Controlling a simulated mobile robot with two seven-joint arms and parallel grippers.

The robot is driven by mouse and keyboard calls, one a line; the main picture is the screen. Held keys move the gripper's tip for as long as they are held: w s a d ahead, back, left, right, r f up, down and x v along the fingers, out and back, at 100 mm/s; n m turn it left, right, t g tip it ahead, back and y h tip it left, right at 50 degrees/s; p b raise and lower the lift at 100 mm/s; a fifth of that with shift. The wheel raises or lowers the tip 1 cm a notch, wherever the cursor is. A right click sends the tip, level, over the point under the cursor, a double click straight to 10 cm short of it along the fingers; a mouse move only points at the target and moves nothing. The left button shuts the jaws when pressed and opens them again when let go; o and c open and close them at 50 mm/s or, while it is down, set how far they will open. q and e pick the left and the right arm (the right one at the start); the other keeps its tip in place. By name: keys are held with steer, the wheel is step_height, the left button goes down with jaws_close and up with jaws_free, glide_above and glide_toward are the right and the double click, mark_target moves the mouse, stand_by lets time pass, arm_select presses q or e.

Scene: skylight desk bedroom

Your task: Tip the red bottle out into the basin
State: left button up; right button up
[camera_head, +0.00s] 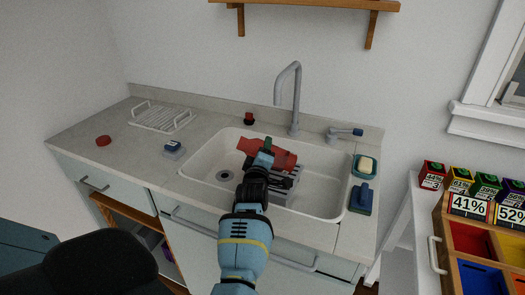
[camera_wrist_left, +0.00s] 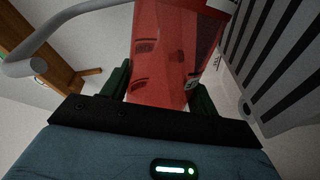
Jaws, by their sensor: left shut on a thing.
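The red bottle (camera_head: 281,157) is tilted onto its side above the white basin (camera_head: 187,172). In the head view its long axis runs from left to right, with the narrower end at the left. My left gripper (camera_head: 265,154) is shut on it, and the left wrist view shows the red body (camera_wrist_left: 165,50) between the dark green fingers. I cannot tell whether anything flows from the bottle. The drain (camera_head: 224,175) shows at the left of the basin floor. My right gripper is in neither view.
A grey slotted rack (camera_head: 284,188) is in the basin beneath the bottle. The tap (camera_head: 295,100) rises behind. A red disc (camera_head: 103,141), wire rack (camera_head: 160,118) and small blue-topped item (camera_head: 173,148) are on the left counter. A sponge dish (camera_head: 366,166) and blue brush (camera_head: 361,198) sit at right.

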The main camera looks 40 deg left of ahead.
arm_select(q)
steer(key=shift+s+a+f+n, duration=0.25)
steer(key=shift+a+f+n, duration=0.2)
steer(key=shift+n, duration=0.25)
steer(key=shift+f+n, duration=0.4)
steer(key=shift+n, duration=0.1)
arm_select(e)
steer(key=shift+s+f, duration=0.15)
